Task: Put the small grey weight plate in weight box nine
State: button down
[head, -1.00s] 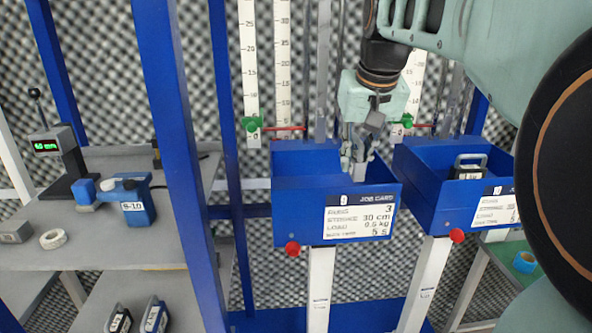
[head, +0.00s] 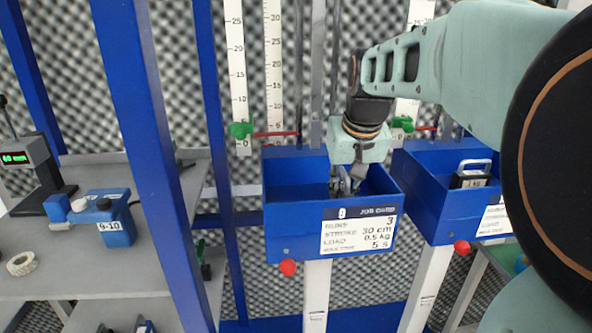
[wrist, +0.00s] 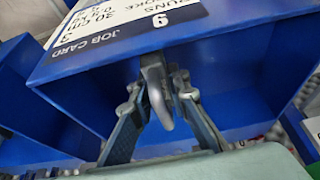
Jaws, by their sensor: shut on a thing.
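Weight box nine (head: 290,225) is a blue open-topped box with a job card marked 9 on its front. It also fills much of the wrist view (wrist: 225,45). My gripper (head: 345,187) reaches down into it, its fingers partly hidden by the front wall. In the wrist view, my gripper (wrist: 158,100) is shut on the small grey weight plate (wrist: 157,85), which shows nearly edge-on between the fingertips. The plate is inside the box's opening near the front wall. I cannot tell whether it touches the floor.
A similar blue box (head: 425,205) stands close on the right with a handled weight (head: 471,175) in it. Blue posts (head: 150,150) rise on the left. A grey bench there holds a blue device (head: 105,217) and a tape roll (head: 21,263).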

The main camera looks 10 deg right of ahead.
jog(key=shift+f, duration=0.8)
jog(key=shift+f, duration=0.2)
jog(key=c, duration=1.8)
grip_release()
jog(key=shift+c, duration=0.2)
